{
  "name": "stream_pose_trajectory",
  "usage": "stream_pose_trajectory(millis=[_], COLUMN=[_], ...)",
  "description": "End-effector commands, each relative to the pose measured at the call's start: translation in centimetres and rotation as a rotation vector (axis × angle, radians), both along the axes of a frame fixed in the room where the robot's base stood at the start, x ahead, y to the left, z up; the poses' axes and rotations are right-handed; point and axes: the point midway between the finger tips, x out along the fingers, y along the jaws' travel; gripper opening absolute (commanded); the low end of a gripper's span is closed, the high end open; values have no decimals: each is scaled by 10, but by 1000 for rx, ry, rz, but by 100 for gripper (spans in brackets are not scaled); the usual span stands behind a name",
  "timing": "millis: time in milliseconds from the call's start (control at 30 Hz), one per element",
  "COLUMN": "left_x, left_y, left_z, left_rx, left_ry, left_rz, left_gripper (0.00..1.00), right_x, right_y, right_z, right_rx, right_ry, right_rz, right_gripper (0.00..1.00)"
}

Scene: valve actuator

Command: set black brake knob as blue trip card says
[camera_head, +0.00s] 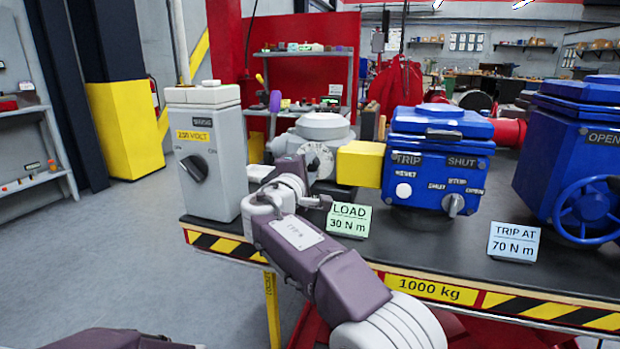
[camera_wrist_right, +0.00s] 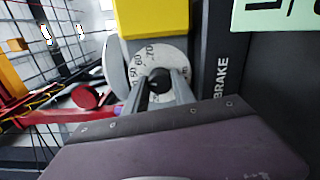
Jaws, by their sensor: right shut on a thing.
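The blue trip card (camera_head: 514,242) stands at the bench's front right and reads TRIP AT 70 N m. The brake's white numbered dial (camera_head: 320,158) is on a grey unit behind my right arm. In the right wrist view the dial (camera_wrist_right: 150,57) shows numbers such as 60 and 70 at its upper left. The black brake knob (camera_wrist_right: 159,79) sits at its centre, partly covered by the fingers. My right gripper (camera_wrist_right: 160,88) is shut on it; in the head view the gripper (camera_head: 302,164) is at the dial. The knob's pointer reading is unclear. My left gripper is out of view.
A green card (camera_head: 349,220) reads LOAD 30 N m. A yellow block (camera_head: 361,164) joins the brake to a blue actuator (camera_head: 437,150). A grey switch box (camera_head: 207,150) stands left. A blue unit with a handwheel (camera_head: 588,207) stands right. The bench has a striped front edge.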

Motion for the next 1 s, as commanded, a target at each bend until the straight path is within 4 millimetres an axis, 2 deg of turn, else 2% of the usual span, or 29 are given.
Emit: stream_pose_trajectory(millis=[33, 400, 1000], left_x=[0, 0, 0], left_y=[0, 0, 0], left_z=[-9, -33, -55], left_rx=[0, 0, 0], left_ry=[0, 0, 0], left_rz=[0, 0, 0], left_gripper=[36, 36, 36], right_x=[0, 0, 0], right_y=[0, 0, 0], right_z=[-5, -5, -3], right_rx=[40, 373, 855], right_ry=[-12, -120, -275], right_rz=[0, 0, -2], right_gripper=[0, 0, 0])
